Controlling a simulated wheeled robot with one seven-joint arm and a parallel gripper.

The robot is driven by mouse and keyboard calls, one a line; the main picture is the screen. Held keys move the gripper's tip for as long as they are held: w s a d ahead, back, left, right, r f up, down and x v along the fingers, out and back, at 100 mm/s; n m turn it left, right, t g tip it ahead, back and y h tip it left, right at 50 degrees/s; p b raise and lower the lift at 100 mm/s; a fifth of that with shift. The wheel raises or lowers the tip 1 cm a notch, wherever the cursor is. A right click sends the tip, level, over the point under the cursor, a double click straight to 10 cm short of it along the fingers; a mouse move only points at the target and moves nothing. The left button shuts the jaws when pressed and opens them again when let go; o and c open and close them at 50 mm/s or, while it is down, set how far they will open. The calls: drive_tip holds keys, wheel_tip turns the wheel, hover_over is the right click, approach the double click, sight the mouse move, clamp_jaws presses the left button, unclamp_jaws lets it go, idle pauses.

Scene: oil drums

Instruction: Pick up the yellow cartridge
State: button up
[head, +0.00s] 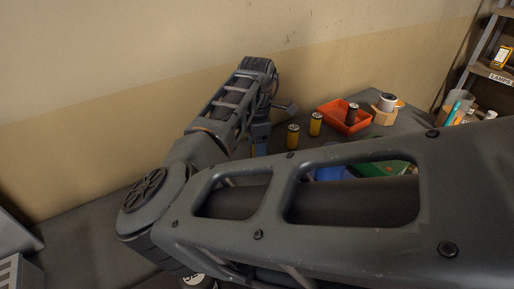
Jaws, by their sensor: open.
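Two yellow cartridges with dark ends stand upright on the dark table. One yellow cartridge (293,136) is nearer to my arm, and the other yellow cartridge (315,123) stands just behind it to the right. My gripper (261,136) hangs from the wrist to the left of the nearer cartridge and apart from it. It is open, and I see nothing held in it. My own forearm partly hides its lower end and the table below it.
A red tray (331,111) holds a dark cylinder (352,114). A white cup (388,102) stands on a wooden block (383,117) to the right. Blue (331,174) and green (369,169) things show through my arm's opening. A shelf (490,72) stands far right; a wall is behind.

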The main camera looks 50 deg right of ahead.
drive_tip(key=shift+f, duration=0.5)
drive_tip(key=c, duration=1.1)
drive_tip(key=shift+r, duration=0.15)
drive_tip(key=shift+c, duration=0.2)
